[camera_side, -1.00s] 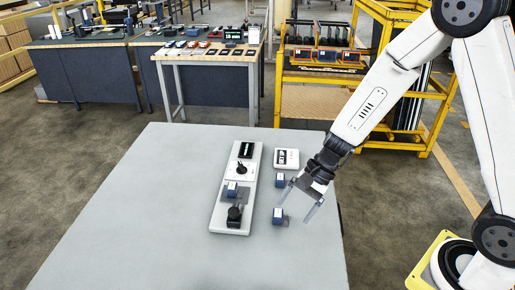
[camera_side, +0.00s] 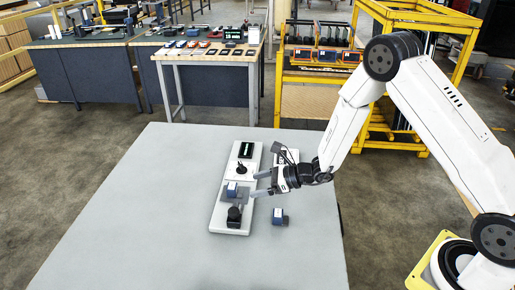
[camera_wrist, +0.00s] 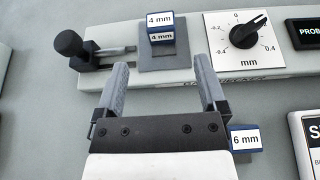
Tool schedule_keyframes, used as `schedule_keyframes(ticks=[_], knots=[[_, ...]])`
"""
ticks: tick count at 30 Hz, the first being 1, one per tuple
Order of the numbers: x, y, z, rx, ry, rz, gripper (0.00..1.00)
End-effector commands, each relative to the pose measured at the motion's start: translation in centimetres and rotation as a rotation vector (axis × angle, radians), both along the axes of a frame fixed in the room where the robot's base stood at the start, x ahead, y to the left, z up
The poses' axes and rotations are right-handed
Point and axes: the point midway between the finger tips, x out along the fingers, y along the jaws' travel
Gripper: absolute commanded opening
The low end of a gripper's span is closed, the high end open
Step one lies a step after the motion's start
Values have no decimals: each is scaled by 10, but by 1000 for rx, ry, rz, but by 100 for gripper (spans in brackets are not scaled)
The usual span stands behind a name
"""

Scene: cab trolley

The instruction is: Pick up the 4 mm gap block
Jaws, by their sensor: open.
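The 4 mm block (camera_wrist: 161,28) is a small blue block with white "4 mm" labels. It sits on the dark grey pad of the long white fixture (camera_wrist: 287,78). In the side view the blue block (camera_side: 232,188) is on the fixture between the black clamp knob and the dial. My gripper (camera_wrist: 160,72) is open and empty, level across, with its fingertips short of the block. The block lies ahead, between the lines of the two fingers. The gripper also shows in the side view (camera_side: 255,184), coming from the right. Neither finger appears to touch the block.
A 6 mm block (camera_wrist: 245,138) is beside my gripper's right side, partly hidden by it. Another blue block (camera_side: 279,215) stands on the table right of the fixture. A black clamp knob (camera_wrist: 68,43) and a dial (camera_wrist: 244,33) flank the pad. The left table is clear.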

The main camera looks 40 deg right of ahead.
Motion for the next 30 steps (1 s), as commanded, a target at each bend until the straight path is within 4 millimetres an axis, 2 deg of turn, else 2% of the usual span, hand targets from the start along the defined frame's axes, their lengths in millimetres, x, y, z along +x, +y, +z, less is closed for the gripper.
schedule_keyframes(ticks=[7,15,25,30], knots=[[3,1,-2,4,0,-8,91],[16,15,-9,4,0,-7,91],[21,19,-11,3,0,-5,91],[31,29,-14,3,0,-4,91]])
